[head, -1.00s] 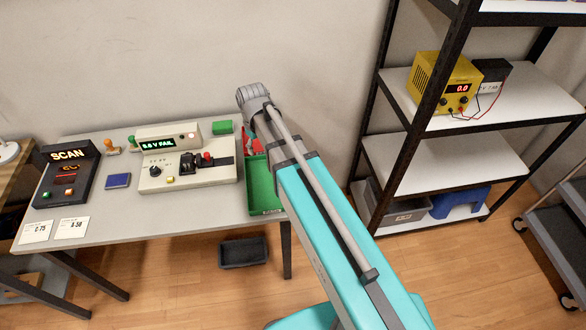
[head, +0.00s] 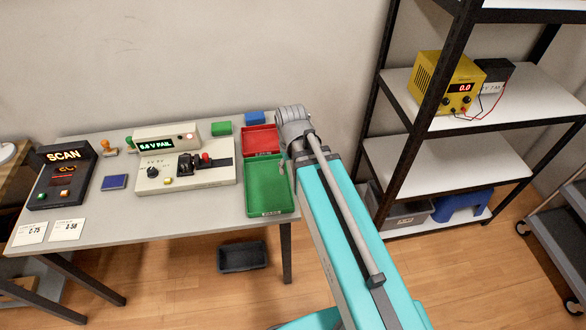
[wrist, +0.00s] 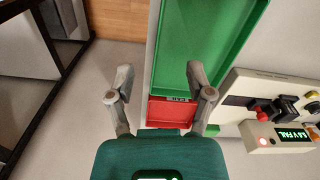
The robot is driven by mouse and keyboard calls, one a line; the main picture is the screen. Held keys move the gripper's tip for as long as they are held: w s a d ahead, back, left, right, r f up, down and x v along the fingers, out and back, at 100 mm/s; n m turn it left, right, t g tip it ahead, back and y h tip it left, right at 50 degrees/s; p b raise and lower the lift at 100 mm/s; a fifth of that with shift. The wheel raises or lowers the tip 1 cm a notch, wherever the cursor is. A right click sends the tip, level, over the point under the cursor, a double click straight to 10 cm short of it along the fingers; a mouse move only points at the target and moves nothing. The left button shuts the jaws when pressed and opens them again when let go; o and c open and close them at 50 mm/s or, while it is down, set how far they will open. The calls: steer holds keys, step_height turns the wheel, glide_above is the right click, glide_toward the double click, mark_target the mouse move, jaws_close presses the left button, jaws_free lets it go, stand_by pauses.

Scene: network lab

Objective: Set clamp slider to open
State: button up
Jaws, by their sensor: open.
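The tester (head: 200,178) is a beige box on the table in the head view, with a screen reading a voltage and FAIL. On its top are a black clamp block (head: 186,165), a red knob (head: 205,159) beside it and a dark track (head: 223,163). I cannot tell which setting the slider is at. In the wrist view the tester (wrist: 240,92) is at the right edge, with its red knob (wrist: 263,113) visible. My gripper (wrist: 160,73) is open and empty, over the trays and apart from the tester. In the head view its fingers are mostly hidden behind my arm.
A green tray (head: 268,188) and a red tray (head: 262,141) lie right of the tester. A green block (head: 221,128) and blue block (head: 255,118) sit behind. The scanner (head: 66,178) stands left; a black shelf rack (head: 410,110) stands right of the table.

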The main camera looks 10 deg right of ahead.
steer(key=shift+s+d, duration=0.15)
steer(key=shift+s+d+m, duration=0.7)
steer(key=shift+s+d, duration=0.25)
steer(key=shift+s, duration=0.3)
steer(key=shift+c, duration=0.3)
